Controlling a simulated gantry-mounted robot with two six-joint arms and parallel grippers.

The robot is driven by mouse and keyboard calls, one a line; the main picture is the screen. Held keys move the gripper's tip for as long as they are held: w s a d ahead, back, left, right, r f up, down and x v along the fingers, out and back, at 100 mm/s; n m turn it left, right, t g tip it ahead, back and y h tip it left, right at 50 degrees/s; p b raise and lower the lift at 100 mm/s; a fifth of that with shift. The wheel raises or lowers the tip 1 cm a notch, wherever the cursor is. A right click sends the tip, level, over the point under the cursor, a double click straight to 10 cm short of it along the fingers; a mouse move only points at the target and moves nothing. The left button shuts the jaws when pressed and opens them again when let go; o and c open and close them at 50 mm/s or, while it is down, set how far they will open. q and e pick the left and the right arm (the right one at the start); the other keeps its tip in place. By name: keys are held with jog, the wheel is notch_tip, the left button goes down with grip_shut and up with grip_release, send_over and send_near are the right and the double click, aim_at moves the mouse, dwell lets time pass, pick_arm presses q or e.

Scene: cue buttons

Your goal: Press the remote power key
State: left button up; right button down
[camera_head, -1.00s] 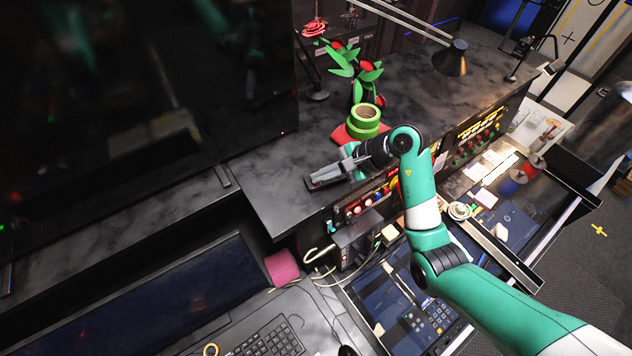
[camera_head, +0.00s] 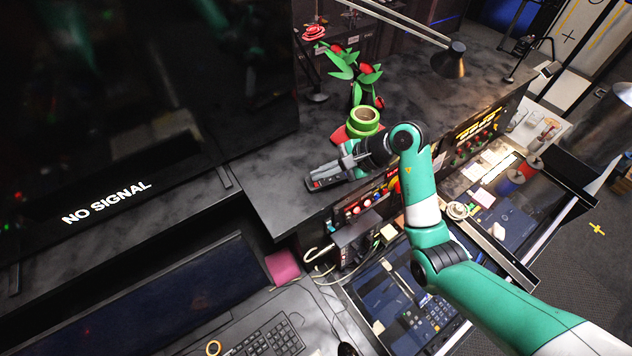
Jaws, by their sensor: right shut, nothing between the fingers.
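A dark grey remote (camera_head: 326,176) lies near the front edge of the black shelf, with a small red key (camera_head: 316,184) at its left end. My right gripper (camera_head: 346,161) is shut and empty, close over the right part of the remote; I cannot tell whether it touches it. The large dark screen (camera_head: 130,110) at the left shows the white words "NO SIGNAL". My left gripper is not in view.
A button panel (camera_head: 365,200) lies below the shelf edge. The shelf left of the remote is clear.

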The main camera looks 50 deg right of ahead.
aim_at(321, 185)
jog(key=shift+r+p, duration=1.8)
jog(key=shift+r, duration=0.6)
jog(key=shift+f, duration=0.1)
